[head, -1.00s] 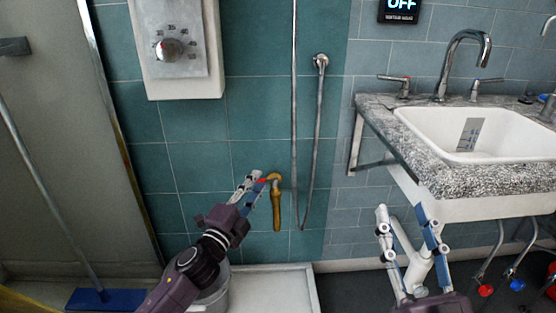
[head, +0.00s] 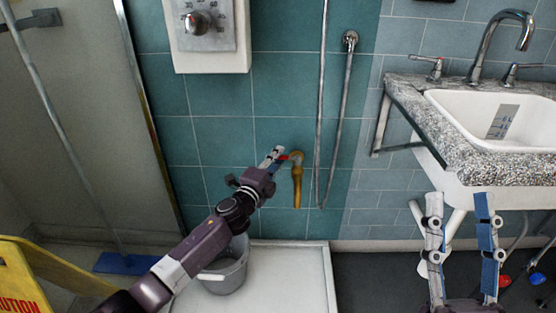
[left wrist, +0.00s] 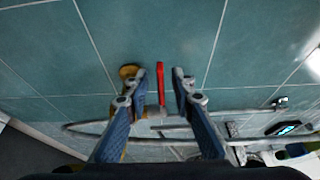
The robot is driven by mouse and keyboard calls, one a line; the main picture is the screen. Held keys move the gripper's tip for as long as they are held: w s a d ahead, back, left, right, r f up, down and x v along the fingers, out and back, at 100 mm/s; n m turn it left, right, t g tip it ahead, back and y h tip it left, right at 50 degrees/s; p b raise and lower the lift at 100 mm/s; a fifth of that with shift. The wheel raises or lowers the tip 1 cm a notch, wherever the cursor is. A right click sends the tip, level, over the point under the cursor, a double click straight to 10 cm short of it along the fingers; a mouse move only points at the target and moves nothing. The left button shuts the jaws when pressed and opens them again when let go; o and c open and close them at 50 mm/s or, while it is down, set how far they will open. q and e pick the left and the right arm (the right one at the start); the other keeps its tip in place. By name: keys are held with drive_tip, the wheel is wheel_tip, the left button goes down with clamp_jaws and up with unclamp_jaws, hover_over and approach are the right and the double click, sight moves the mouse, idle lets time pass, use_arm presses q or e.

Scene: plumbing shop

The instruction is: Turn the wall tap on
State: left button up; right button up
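The wall tap (head: 297,180) is a brass tap with a hanging spout on the teal tiled wall, at the middle of the head view. Its red lever (head: 284,157) points left, toward my left gripper (head: 277,156). In the left wrist view, the red lever (left wrist: 160,84) stands between the two open fingers of my left gripper (left wrist: 158,82), with gaps on both sides. The brass body (left wrist: 128,71) shows beside the left finger and is partly hidden by it. My right gripper (head: 459,208) is open and empty, below the sink at the lower right.
A shower hose (head: 339,118) hangs right of the tap. The sink counter (head: 425,115) juts out at right. A yellow caution sign (head: 22,278) stands at lower left.

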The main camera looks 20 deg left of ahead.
use_arm(q)
drive_tip(key=shift+w, duration=0.25)
drive_tip(key=shift+c, duration=0.3)
clamp_jaws()
